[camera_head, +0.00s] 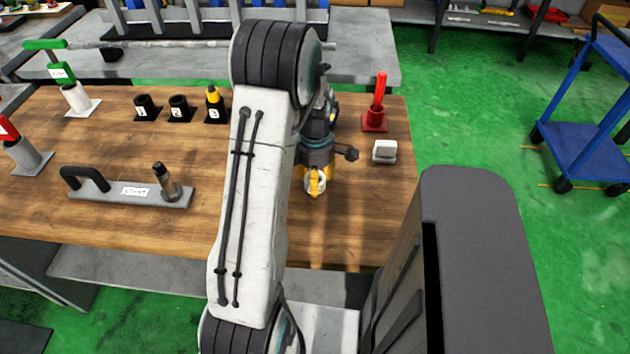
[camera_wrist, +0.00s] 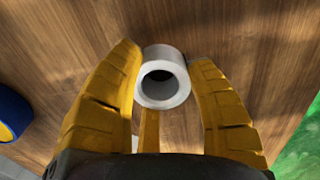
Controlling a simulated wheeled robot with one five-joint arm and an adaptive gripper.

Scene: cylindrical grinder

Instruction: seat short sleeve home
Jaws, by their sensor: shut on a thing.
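A short light-grey sleeve (camera_wrist: 163,78) with an open bore is between the yellow fingers of my gripper (camera_wrist: 165,75) in the wrist view. My gripper is shut on it, with a finger on each side, and wood tabletop shows behind it. In the head view my gripper (camera_head: 315,182) is over the middle-right of the wooden bench (camera_head: 340,225), and a pale bit of the sleeve shows between the yellow fingers. I cannot tell how far the sleeve is above the wood. Which place is the sleeve's home is not clear from the views.
A red post (camera_head: 379,95) stands on a red base near a small grey-white block (camera_head: 384,151). Numbered black holders (camera_head: 147,107) stand at the back left. A handled plate with a dark upright pin (camera_head: 166,181) lies at left. A blue ring-like thing (camera_wrist: 12,115) is at the wrist view's left edge.

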